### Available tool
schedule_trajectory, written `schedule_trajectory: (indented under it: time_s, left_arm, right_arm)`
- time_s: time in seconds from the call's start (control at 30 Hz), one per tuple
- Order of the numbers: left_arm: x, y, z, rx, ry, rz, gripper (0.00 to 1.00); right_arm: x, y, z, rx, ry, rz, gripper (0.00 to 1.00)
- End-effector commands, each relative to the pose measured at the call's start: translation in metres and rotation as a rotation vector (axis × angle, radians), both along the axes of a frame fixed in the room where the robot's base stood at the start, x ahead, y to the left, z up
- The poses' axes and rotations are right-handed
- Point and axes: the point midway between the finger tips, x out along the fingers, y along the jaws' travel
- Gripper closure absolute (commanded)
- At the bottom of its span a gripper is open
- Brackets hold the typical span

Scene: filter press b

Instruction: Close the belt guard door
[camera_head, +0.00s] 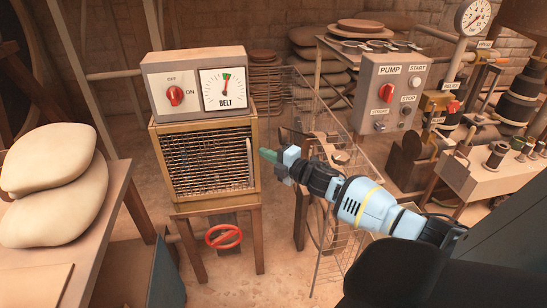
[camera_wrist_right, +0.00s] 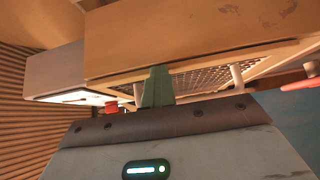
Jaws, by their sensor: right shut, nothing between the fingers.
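The belt guard door (camera_head: 205,162) is a brass-framed mesh panel on the front of the belt unit, below its control box (camera_head: 195,85). A pale upright handle (camera_head: 249,158) is on the door's right side. The door looks flush or nearly flush with its frame; I cannot tell whether a small gap remains. My right gripper (camera_head: 264,154) is shut and empty, with its green fingertips just right of the handle; contact is unclear. In the right wrist view the fingertips (camera_wrist_right: 157,86) are in front of the mesh (camera_wrist_right: 205,82), near the handle's pale post (camera_wrist_right: 237,75). My left gripper is out of view.
A red handwheel (camera_head: 223,237) sits below the unit. A wire mesh cage (camera_head: 350,215) stands behind my right arm. A pump control box (camera_head: 390,93) is to the right, and a table with pale sacks (camera_head: 55,190) is at left.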

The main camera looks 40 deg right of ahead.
Motion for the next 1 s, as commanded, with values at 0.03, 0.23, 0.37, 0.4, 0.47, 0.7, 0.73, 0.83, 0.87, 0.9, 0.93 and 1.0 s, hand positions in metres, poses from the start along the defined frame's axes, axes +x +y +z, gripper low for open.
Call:
schedule_trajectory:
  time_s: [0.03, 0.23, 0.37, 0.4, 0.47, 0.7, 0.73, 0.83, 0.87, 0.9, 0.93, 1.0]
  left_arm:
    - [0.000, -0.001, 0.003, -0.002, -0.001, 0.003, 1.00]
    - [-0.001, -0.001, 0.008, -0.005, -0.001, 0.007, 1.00]
    - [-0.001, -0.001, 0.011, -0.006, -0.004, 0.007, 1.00]
    - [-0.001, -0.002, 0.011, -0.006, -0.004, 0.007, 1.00]
    - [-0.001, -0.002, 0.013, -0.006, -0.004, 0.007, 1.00]
    - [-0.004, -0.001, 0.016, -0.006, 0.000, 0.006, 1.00]
    - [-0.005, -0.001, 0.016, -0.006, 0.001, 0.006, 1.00]
    - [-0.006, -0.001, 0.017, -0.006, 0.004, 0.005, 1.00]
    - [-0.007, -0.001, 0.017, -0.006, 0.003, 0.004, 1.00]
    - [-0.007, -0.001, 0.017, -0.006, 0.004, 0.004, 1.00]
    - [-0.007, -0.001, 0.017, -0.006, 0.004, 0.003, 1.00]
    - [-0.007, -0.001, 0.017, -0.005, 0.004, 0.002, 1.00]
  right_arm:
    - [-0.005, 0.007, 0.009, 0.001, -0.012, 0.008, 1.00]
    - [-0.031, 0.028, 0.007, 0.004, -0.007, 0.009, 1.00]
    - [-0.050, 0.041, 0.008, 0.002, -0.004, 0.010, 1.00]
    - [-0.055, 0.045, 0.008, 0.002, -0.003, 0.011, 1.00]
    - [-0.064, 0.051, 0.009, 0.003, -0.003, 0.010, 1.00]
    - [-0.099, 0.078, 0.012, 0.003, -0.001, 0.010, 1.00]
    - [-0.103, 0.081, 0.013, 0.002, -0.002, 0.010, 1.00]
    - [-0.114, 0.089, 0.014, 0.003, -0.002, 0.009, 1.00]
    - [-0.117, 0.091, 0.014, 0.003, -0.002, 0.009, 1.00]
    - [-0.120, 0.093, 0.014, 0.003, -0.001, 0.009, 1.00]
    - [-0.122, 0.095, 0.014, 0.003, -0.001, 0.009, 1.00]
    - [-0.126, 0.097, 0.015, 0.002, -0.002, 0.009, 1.00]
